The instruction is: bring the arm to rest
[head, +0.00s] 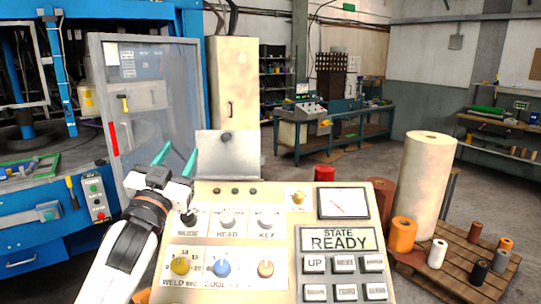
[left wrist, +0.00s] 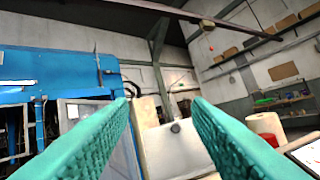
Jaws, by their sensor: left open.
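My left gripper (head: 175,158) is above the upper left corner of the cream control panel (head: 282,192), near the MODE knob. Its two green fingers are spread apart and hold nothing. In the left wrist view the fingers (left wrist: 165,125) stand wide apart, pointing up toward the wall and ceiling. A grey metal plate (head: 228,158) stands at the panel's back edge, just right of the fingers; it also shows between them in the left wrist view (left wrist: 178,150). The panel's display reads STATE READY. My right gripper is not in view.
The panel carries several knobs, a gauge (head: 343,203) and buttons. A blue machine (head: 40,235) with a clear door (head: 150,110) stands at the left. Rolls, including a tall cream one (head: 424,180), stand on a wooden pallet (head: 465,262) at the right. Open floor lies behind the panel.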

